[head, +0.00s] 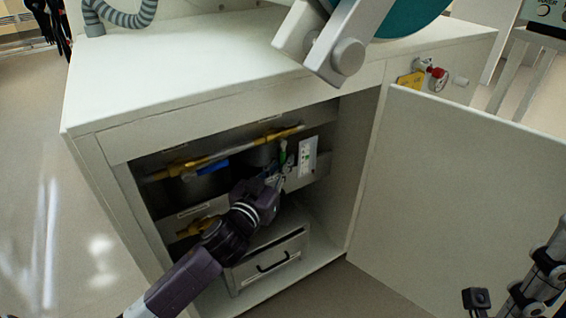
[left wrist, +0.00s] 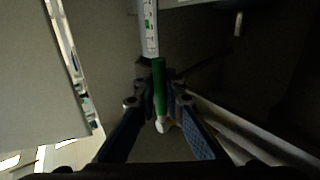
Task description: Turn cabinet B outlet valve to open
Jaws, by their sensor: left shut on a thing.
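A lower cabinet (head: 115,147) stands with its door open to the right. My left arm reaches inside it. In the left wrist view the gripper (left wrist: 160,78) is shut on the green handle (left wrist: 159,90), which runs between the two fingers and ends in a pale tip. The valve body is hidden in the dark. No label here reads clearly enough to tell which valve this is. My right gripper does not show.
A blue lever (head: 212,167) sits left on the pipe, and a white panel (head: 307,156) is just right of the green handle. A drawer (head: 268,260) is below. The open door (head: 460,195) blocks the right side. A red-handled fitting (head: 438,73) is on the outer front.

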